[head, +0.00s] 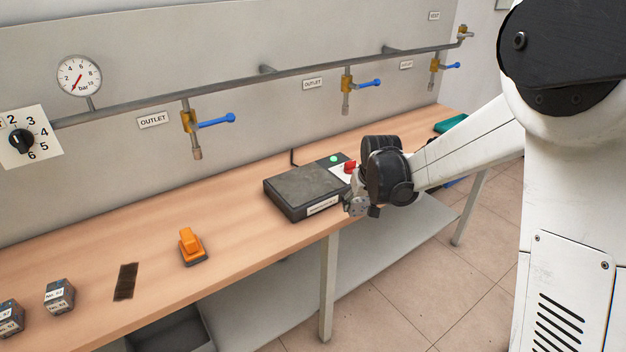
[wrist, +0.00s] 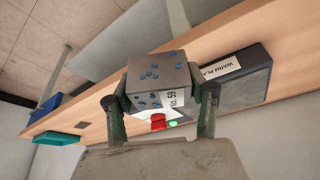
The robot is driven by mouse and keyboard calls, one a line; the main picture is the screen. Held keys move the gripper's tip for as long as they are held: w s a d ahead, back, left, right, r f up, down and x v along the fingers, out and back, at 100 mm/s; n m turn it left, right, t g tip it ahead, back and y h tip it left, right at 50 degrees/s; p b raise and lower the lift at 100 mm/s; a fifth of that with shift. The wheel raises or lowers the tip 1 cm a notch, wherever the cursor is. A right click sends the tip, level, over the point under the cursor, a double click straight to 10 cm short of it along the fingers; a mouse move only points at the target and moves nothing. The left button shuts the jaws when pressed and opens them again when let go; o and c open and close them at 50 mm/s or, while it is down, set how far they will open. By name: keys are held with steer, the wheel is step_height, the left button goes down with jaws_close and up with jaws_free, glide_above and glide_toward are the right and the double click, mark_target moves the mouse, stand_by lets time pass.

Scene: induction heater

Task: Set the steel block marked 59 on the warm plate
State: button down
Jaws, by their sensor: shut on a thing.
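The steel block marked No. 59 (wrist: 158,80) is a grey cube with blue dots and a white label. My gripper (wrist: 160,96) is shut on it, one finger on each side. In the head view my gripper (head: 357,203) is at the bench's front edge, just right of the warm plate; the block cannot be made out there. The warm plate (head: 300,186) is a dark flat box with a green light and a red knob. In the wrist view the warm plate (wrist: 243,85), with its label, lies beyond and right of the block, apart from it.
On the wooden bench (head: 235,215) are an orange object (head: 191,247), a dark patch (head: 125,282) and two other labelled blocks (head: 59,296) at left. A green tray (head: 450,123) is at the far right. A pipe with blue-handled valves (head: 217,121) runs along the wall.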

steer(key=w+a+r+n+y+p, duration=0.1)
steer(key=w+a+r+n, duration=0.3)
steer(key=a, duration=0.8)
steer(key=w+a+r+n+y+p, duration=0.15)
steer(key=w+a+r, duration=0.35)
steer(key=a, duration=0.8)
steer(key=p, duration=0.1)
glide_above(303, 180)
steer(key=s, duration=0.1)
steer(key=shift+m+g+h, duration=0.25)
steer(key=shift+g+h, duration=0.15)
steer(key=shift+h, duration=0.05)
steer(key=f, duration=0.6)
steer(key=shift+s+d, duration=0.1)
steer(key=shift+d, duration=0.2)
steer(key=shift+f+p, duration=0.4)
steer(key=shift+f, duration=1.7)
steer(key=shift+f, duration=0.15)
steer(key=c, duration=0.8)
jaws_free()
steer(key=shift+o, duration=0.2)
